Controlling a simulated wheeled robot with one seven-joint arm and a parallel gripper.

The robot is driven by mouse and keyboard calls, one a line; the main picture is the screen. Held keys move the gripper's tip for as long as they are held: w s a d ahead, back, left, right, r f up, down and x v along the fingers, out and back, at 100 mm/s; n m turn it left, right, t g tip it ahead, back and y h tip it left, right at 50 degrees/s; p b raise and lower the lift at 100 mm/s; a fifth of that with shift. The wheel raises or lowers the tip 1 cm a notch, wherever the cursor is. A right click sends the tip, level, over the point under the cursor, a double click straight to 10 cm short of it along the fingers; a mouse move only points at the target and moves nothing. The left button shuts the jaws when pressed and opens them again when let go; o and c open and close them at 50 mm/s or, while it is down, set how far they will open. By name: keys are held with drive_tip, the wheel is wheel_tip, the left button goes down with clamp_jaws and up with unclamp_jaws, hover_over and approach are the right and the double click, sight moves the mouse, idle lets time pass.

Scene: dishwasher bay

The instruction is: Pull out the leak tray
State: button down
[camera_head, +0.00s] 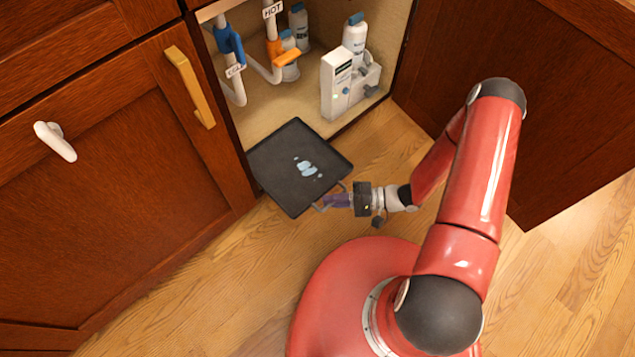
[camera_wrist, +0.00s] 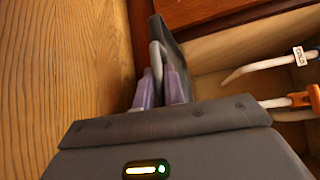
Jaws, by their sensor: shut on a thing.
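The leak tray (camera_head: 283,158) is a flat, black, square tray with a raised rim and a small pale puddle (camera_head: 308,168) on it. In the head view it sticks well out of the open cabinet, over the wood floor, with its far side at the cabinet opening. A grey loop handle (camera_wrist: 157,62) is on its near edge. My gripper (camera_head: 328,201) is at this handle. In the wrist view its purple fingers (camera_wrist: 161,88) are shut on the handle, and the tray's dark edge (camera_wrist: 171,45) shows just beyond them.
Inside the cabinet are a blue-handled pipe valve (camera_head: 229,42), an orange-handled valve (camera_head: 284,57) marked HOT, several bottles and a white box (camera_head: 336,84). A wooden door (camera_head: 520,100) stands at right. The floor in front is clear.

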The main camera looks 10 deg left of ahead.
drive_tip(key=shift+s+d, duration=0.85)
drive_tip(key=shift+d, duration=0.25)
drive_tip(key=c, duration=1.8)
unclamp_jaws()
drive_tip(key=shift+o, duration=0.2)
drive_tip(key=shift+d, duration=0.1)
drive_tip(key=d+r, duration=0.1)
drive_tip(key=d, duration=0.6)
drive_tip(key=shift+w+d, duration=0.25)
drive_tip(key=shift+w, duration=0.1)
